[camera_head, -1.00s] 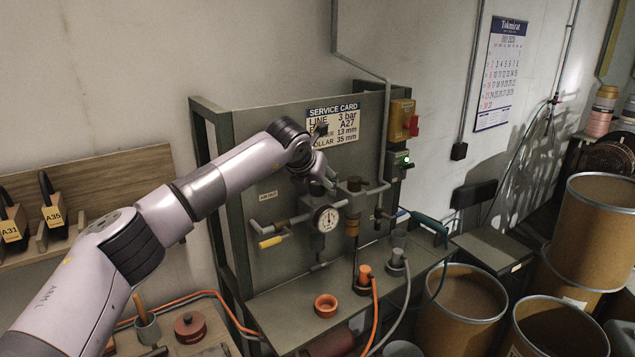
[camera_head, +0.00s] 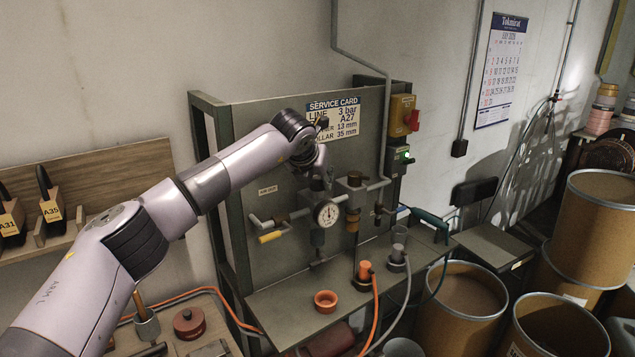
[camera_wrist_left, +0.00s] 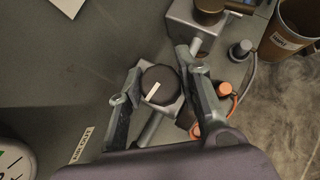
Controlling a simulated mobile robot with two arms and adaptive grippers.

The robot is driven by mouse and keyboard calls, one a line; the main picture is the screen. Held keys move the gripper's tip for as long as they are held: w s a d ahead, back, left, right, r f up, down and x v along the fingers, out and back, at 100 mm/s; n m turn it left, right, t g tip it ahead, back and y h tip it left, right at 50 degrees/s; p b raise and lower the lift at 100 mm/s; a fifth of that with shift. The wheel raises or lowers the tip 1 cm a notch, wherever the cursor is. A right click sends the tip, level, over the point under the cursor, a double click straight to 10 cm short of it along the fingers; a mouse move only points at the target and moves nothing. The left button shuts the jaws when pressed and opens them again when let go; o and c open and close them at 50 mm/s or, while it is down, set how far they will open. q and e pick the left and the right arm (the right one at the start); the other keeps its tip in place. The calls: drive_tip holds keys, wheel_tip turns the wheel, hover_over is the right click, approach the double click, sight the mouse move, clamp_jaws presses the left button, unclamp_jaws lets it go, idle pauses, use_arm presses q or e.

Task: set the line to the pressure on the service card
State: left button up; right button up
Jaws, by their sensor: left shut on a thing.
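The service card (camera_head: 345,117) is on the panel, its left part covered by my left arm. It reads LINE 3 bar and A27, with 13 mm and COLLAR 35 mm below. The round white gauge (camera_head: 327,214) faces forward below my left gripper (camera_head: 318,183); its needle is too small to read surely. In the left wrist view, the dark round regulator knob (camera_wrist_left: 161,83) with a white mark sits between the fingers of my left gripper (camera_wrist_left: 158,92), which is shut on it. My right gripper is not in view.
A second knobbed block (camera_head: 354,181) stands close right of the gauge. An orange connector (camera_head: 365,270) and a grey connector (camera_head: 398,254) with hoses stand on the bench. A red switch (camera_head: 412,120) is at the panel's right. Drums (camera_head: 463,305) stand at the right.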

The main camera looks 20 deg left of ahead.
use_arm(q)
drive_tip(key=n+y+b, duration=0.1)
drive_tip(key=b, duration=0.1)
drive_tip(key=n+y+b, duration=0.1)
drive_tip(key=shift+f+n+b, duration=0.2)
drive_tip(key=shift+n+b, duration=0.1)
drive_tip(key=shift+b, duration=0.1)
drive_tip(key=shift+n+y, duration=0.3)
drive_tip(key=shift+r+n+g+b, duration=0.25)
drive_tip(key=shift+n+g+b, duration=0.05)
drive_tip(key=shift+n+b, duration=0.1)
drive_tip(key=o, duration=1.2)
drive_tip(key=shift+s+r, duration=0.1)
drive_tip(key=v, duration=1.1)
drive_tip(key=shift+s+d+r, duration=0.2)
drive_tip(key=shift+s, duration=0.05)
